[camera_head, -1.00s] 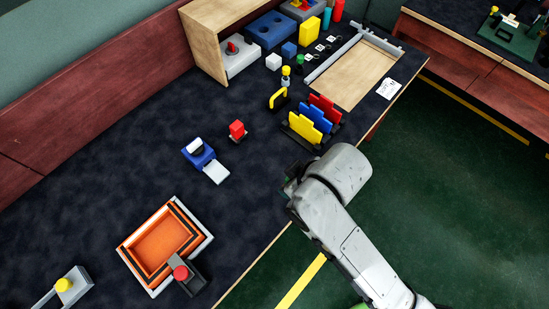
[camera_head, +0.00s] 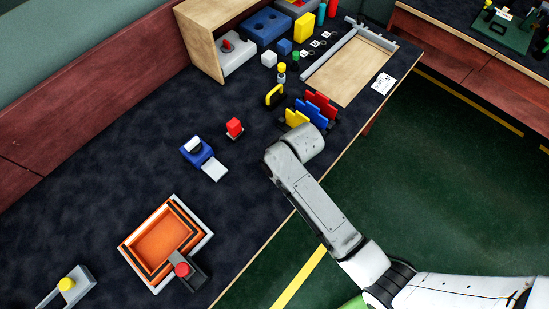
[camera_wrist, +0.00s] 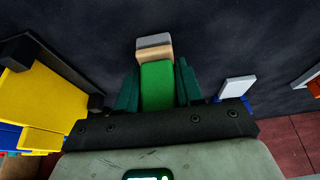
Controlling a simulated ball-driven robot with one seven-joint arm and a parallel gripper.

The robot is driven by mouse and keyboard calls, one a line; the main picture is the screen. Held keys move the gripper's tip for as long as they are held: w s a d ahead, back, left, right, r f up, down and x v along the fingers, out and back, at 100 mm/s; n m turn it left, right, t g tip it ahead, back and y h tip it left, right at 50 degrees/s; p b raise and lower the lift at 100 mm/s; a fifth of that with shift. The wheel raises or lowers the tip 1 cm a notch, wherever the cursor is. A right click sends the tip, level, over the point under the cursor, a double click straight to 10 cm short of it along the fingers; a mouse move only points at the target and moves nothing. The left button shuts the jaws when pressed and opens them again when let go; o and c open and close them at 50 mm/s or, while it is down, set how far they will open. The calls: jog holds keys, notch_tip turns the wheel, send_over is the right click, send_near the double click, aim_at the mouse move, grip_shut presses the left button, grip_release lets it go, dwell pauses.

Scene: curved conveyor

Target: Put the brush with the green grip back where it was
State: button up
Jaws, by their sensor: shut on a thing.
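The brush has a green grip (camera_wrist: 158,86), a tan band and a grey end. It shows in the wrist view, with the grey end pointing away from me. My gripper (camera_wrist: 158,92) is shut on the green grip, with one dark teal finger on each side. In the head view my arm hides the gripper and the brush. The arm's end is over the dark table (camera_head: 120,165), near its front edge, just below the stepped yellow, blue and red plates. I cannot tell which spot the brush came from.
The yellow plate (camera_wrist: 30,85) stands close at left in the wrist view. A yellow handle (camera_head: 274,95) stands beyond. Dark table between them is clear.

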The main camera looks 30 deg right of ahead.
jog(key=shift+f, duration=0.35)
jog(key=shift+f, duration=0.1)
jog(key=o, duration=1)
jog(key=v, duration=1.2)
jog(key=s+d+f+m+g, duration=0.1)
jog(key=s+d+m, duration=0.1)
jog(key=s, duration=0.7)
jog(key=s+d+f+m+g+h, duration=0.1)
jog(key=s+d, duration=0.3)
jog(key=s, duration=0.6)
jog(key=shift+d+m+g+h, duration=0.25)
jog(key=shift+m+g+h, duration=0.05)
jog(key=shift+m+g, duration=0.35)
jog(key=shift+s+f, duration=0.1)
